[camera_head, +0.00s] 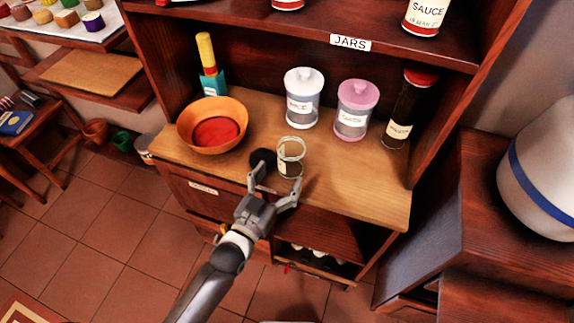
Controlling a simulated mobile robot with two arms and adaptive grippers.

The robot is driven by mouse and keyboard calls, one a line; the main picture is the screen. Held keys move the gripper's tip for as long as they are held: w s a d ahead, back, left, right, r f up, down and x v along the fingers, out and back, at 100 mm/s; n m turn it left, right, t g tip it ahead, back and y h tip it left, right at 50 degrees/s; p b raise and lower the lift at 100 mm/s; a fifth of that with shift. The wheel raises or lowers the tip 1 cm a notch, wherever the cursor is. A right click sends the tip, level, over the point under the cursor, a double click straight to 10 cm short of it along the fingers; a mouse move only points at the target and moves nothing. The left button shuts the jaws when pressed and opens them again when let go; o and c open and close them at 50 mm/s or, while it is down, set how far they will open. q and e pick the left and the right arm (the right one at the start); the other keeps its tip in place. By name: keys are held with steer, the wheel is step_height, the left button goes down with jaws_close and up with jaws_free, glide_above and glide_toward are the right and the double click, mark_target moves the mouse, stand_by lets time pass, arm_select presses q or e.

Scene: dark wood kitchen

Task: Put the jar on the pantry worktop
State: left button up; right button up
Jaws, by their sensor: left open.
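A small clear glass jar (291,157) with a label stands upright on the light wood worktop (345,190) of the dark wood pantry, near its front edge. My left gripper (273,183) is open at the front edge, its two fingers spread just in front of and beside the jar. I cannot tell whether a finger touches it. A dark round object (262,160), perhaps a lid, lies left of the jar. My right gripper is not in view.
A wooden bowl (190,138) stands at the left of the worktop. A white-lidded canister (304,98), a pink-lidded canister (355,110) and a dark bottle (403,112) stand behind. The worktop's front right is clear. A shelf (330,57) labelled JARS runs above.

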arm_select(q)
steer(key=shift+v, duration=2.75)
steer(key=s+a+f+g+y, duration=0.2)
steer(key=s+a+f+g, duration=0.15)
steer(key=f, duration=0.75)
steer(key=s+a+f+n+g+y, duration=0.1)
steer(key=s+a+f+g, duration=0.2)
steer(key=f, duration=0.8)
steer(key=s+a+f+g+y, duration=0.15)
steer(key=s+a+f, duration=0.3)
steer(key=f, duration=0.65)
steer(key=s+a+f+g+y, duration=0.1)
steer(key=s+f, duration=0.3)
steer(key=s, duration=0.4)
steer(key=s+a+f+n+g+y, duration=0.1)
steer(key=s+a+f+g, duration=0.2)
steer(key=s+f, duration=0.2)
steer(key=s+a+f+g+y, duration=0.1)
steer(key=s+a+f+g, duration=0.2)
steer(key=s, duration=0.9)
steer(key=shift+f+n, duration=0.4)
steer(key=shift+f, duration=0.35)
